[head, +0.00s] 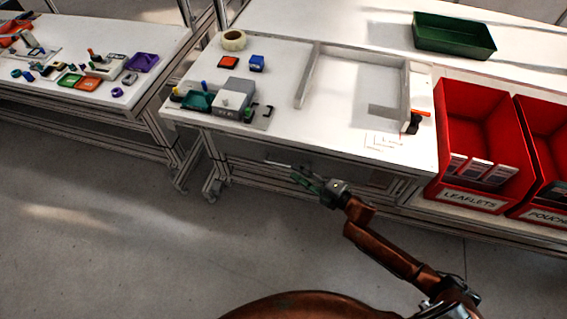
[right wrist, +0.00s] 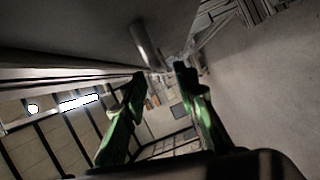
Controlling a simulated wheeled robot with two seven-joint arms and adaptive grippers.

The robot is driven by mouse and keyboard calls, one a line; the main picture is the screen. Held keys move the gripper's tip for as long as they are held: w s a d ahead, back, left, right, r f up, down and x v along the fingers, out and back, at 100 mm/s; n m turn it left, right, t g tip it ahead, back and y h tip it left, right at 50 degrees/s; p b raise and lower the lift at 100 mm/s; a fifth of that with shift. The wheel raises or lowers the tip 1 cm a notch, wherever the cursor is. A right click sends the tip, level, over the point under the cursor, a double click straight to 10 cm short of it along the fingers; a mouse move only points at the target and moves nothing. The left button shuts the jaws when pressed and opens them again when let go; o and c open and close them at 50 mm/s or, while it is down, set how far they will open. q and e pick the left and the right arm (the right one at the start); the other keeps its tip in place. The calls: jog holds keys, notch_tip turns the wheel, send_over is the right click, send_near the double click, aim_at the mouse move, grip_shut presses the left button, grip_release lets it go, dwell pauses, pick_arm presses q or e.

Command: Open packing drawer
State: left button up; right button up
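The packing drawer (head: 246,151) is a grey front under the white packing table, and it looks shut. Its light bar handle (head: 276,163) sticks out just beyond my right gripper (head: 300,177). In the right wrist view the grey handle (right wrist: 146,45) runs along the dark drawer underside or front, ahead of my green fingers (right wrist: 159,78). The fingers are apart with a gap between them, and the handle's near end lies close to that gap. I cannot tell whether they touch it. My left gripper is in neither view.
The white table (head: 285,130) carries a tape roll (head: 233,40), a grey box device (head: 234,97) and a frame. Red bins (head: 480,130) stand right of it, and a green tray (head: 453,36) lies behind. The floor (head: 130,230) in front is clear.

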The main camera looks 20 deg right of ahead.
aim_at(286, 167)
jog(key=x, duration=0.2)
jog(key=b+x, duration=0.1)
jog(key=x, duration=0.1)
jog(key=shift+w+d+f, duration=0.1)
jog(key=shift+d+f, duration=0.05)
jog(key=shift+f, duration=0.1)
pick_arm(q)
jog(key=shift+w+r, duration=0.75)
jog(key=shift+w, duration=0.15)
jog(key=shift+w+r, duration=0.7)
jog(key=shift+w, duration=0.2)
pick_arm(e)
jog(key=shift+x, duration=0.85)
jog(key=shift+r, duration=0.15)
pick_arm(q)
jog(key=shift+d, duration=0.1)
pick_arm(e)
grip_shut()
